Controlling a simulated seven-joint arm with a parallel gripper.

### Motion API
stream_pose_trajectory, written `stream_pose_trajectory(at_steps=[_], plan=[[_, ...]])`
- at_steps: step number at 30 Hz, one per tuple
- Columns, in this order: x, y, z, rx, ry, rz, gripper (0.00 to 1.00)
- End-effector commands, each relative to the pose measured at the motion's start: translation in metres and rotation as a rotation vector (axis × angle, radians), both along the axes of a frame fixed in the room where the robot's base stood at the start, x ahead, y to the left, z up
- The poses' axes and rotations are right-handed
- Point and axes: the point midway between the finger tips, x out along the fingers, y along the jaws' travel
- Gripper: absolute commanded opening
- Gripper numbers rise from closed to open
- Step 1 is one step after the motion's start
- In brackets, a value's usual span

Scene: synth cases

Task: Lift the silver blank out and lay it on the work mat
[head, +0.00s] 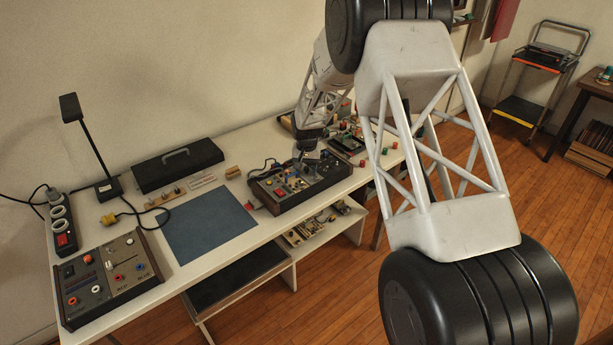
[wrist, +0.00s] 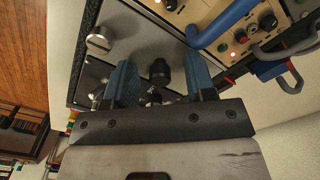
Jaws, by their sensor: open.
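The work mat (head: 207,225) is a flat blue-grey sheet on the white bench in the head view, and its surface is bare. The synth case (head: 300,180) stands right of the mat, full of knobs and cables. In the wrist view a plain silver-grey panel (wrist: 151,28) in the case looks like the silver blank. A black knob (wrist: 160,72) and a silver knob (wrist: 100,40) stand up near it. My gripper (wrist: 161,60) is open over the panel, its blue fingers on either side of the black knob. In the head view the gripper's fingertips are too small to make out.
A two-part control box (head: 105,275) stands left of the mat and a black case (head: 178,165) behind it. A lamp (head: 85,140) and power strip (head: 62,222) are at far left. In the wrist view a thick blue cable (wrist: 222,22) passes right of the fingers.

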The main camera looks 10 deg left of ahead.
Motion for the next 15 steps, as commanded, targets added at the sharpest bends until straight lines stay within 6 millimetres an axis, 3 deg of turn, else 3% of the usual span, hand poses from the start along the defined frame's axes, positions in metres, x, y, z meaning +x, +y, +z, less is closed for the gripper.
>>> stream_pose_trajectory(at_steps=[3,12,15], plan=[[0.0,0.0,0.0001,0.0,0.0,0.0,0.47],[0.0,0.0,0.0001,0.0,0.0,0.0,0.01],[0.0001,0.0001,0.0002,0.0,0.0,0.0,0.0]])
